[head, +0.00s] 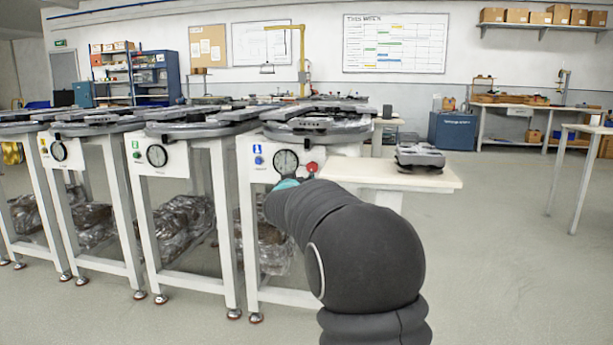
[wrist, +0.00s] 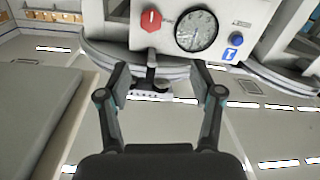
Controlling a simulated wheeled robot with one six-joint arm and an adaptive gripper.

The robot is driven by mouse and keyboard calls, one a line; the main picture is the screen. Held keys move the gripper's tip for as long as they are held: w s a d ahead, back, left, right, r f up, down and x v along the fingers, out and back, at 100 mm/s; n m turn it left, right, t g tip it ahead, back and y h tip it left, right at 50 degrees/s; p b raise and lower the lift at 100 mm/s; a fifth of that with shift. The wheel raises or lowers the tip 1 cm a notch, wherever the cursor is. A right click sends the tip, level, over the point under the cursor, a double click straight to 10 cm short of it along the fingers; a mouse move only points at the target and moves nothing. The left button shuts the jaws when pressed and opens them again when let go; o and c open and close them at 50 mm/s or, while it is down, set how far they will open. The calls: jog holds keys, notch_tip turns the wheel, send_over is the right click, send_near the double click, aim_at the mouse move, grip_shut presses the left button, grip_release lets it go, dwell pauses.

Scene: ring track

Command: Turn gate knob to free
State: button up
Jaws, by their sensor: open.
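My gripper (head: 286,184) is at the front panel of the nearest white station in the head view, partly hidden by my arm. In the wrist view it (wrist: 158,78) is open, its two fingers apart. The panel carries a red knob (head: 311,167), a round dial (head: 285,160) and a blue knob (head: 258,160). The wrist view shows the red knob (wrist: 151,20), dial (wrist: 196,31) and blue knob (wrist: 235,39) beyond the fingertips. A small dark fitting (wrist: 151,58) shows between the fingers. I cannot tell which part is the gate knob, or its setting.
A pale side table (head: 400,175) with a grey part (head: 419,155) stands right of the station. Similar stations with dials (head: 157,155) line up to the left, carrying the grey track (head: 190,130). Open floor (head: 490,240) lies to the right.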

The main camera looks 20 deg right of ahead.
aim_at(312, 168)
jog(key=shift+h, duration=0.4)
jog(key=x, duration=1)
jog(key=f+p+x, duration=0.1)
jog(key=x, duration=0.4)
jog(key=shift+s+d+f, duration=0.1)
jog(key=shift+s+d, duration=0.1)
jog(key=shift+d, duration=0.25)
jog(key=shift+m, duration=0.3)
jog(key=c, duration=1.1)
